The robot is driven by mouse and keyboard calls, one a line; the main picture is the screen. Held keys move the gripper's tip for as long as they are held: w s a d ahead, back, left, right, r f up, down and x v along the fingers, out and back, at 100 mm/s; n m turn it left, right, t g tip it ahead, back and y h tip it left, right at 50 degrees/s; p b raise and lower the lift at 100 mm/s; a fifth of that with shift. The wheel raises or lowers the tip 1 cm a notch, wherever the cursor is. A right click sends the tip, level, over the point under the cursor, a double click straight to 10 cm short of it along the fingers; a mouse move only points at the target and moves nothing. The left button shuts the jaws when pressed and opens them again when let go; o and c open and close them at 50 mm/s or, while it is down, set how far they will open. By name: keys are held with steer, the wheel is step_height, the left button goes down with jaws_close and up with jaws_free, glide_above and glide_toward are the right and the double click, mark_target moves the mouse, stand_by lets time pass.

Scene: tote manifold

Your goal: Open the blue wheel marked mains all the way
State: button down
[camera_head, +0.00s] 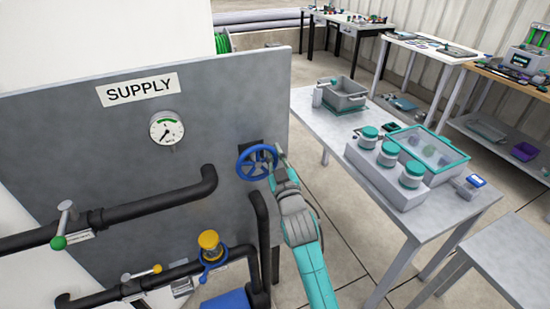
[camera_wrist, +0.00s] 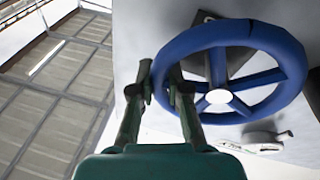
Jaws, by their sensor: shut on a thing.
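The blue wheel (camera_head: 257,162) is mounted on the right part of the grey panel under the SUPPLY sign. It has a round rim, several spokes and a pale hub. In the wrist view the wheel (camera_wrist: 290,62) fills the upper right. My gripper (camera_head: 279,160) reaches up to the wheel's right side. In the wrist view my gripper (camera_wrist: 160,85) has its fingers on either side of the rim and is shut on it. The mains marking cannot be read, and part of the rim is hidden between the fingers.
A pressure gauge (camera_head: 167,128) sits on the grey panel (camera_head: 100,175). A table (camera_head: 385,225) with jars and trays stands to the right of my arm.

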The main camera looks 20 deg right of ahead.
mark_target(262, 148)
steer(key=n, duration=0.2)
steer(key=a+r+n+y, duration=0.1)
steer(key=n, duration=0.2)
steer(key=r+n+y, duration=0.1)
steer(key=n, duration=0.1)
steer(key=shift+a+r+n+t, duration=0.1)
steer(key=shift+a+n+t, duration=0.15)
steer(key=shift+n+t, duration=0.05)
steer(key=n+y, duration=0.1)
steer(key=n, duration=0.1)
steer(key=a+n, duration=0.1)
steer(key=n, duration=0.1)
steer(key=shift+r+y, duration=0.4)
steer(key=shift+a+r+n+y, duration=0.1)
steer(key=shift+a+n+y, duration=0.2)
steer(key=shift+n, duration=0.5)
steer(key=shift+a+r+n+y, duration=0.1)
steer(key=shift+a+n+y, duration=0.2)
steer(key=shift+n, duration=0.5)
steer(key=c, duration=1.4)
jaws_free()
steer(key=shift+s, duration=0.1)
steer(key=v, duration=1.1)
steer(key=shift+s, duration=0.4)
